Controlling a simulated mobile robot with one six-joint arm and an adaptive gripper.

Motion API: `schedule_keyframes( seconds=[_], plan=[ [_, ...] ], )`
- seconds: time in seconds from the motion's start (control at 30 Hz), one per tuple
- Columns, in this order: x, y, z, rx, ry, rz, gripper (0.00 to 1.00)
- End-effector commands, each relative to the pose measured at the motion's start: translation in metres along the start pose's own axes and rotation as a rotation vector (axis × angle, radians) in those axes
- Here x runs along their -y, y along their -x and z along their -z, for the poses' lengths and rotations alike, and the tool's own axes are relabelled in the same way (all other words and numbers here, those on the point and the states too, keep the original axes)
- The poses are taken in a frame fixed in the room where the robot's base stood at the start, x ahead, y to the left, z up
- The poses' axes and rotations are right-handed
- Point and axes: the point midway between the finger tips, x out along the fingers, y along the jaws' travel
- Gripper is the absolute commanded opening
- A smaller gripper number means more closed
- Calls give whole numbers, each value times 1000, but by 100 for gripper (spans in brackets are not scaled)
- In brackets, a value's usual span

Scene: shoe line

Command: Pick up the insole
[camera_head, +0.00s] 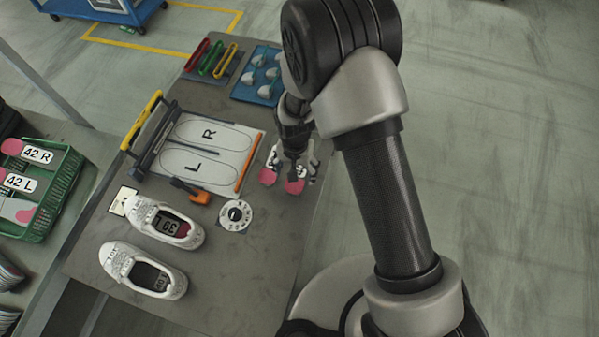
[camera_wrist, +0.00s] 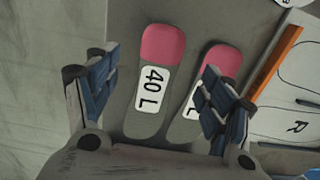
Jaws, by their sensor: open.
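Two grey insoles with pink ends lie side by side on the table. One insole, marked "40 L" (camera_wrist: 149,90), lies between the spread fingers of my gripper (camera_wrist: 160,65) in the wrist view; its pink end shows in the head view (camera_head: 294,187). The second insole (camera_wrist: 222,60) is partly covered by the right finger, and only an "L" shows on its label; its pink end is at the left in the head view (camera_head: 268,177). My gripper (camera_head: 291,160) is open over the insoles and empty. Its height above them is hard to judge.
A white L/R outline board (camera_head: 225,140) with an orange strip (camera_head: 249,161) lies beside the insoles. An orange-handled tool (camera_head: 190,190), a round dial (camera_head: 235,215) and two white shoes (camera_head: 165,222) (camera_head: 143,271) are nearer. A green crate (camera_head: 62,190) holds more insoles. The table's near right is clear.

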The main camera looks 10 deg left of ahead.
Motion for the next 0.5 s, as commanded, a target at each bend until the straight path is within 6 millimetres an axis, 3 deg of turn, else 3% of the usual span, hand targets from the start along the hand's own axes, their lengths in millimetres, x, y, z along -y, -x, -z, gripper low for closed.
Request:
schedule_keyframes(
  seconds=[0.27, 0.5],
  plan=[
    [0, -17, 0, 1, 0, -1, 75],
    [1, -54, 2, 2, 0, -2, 75]
  ],
)
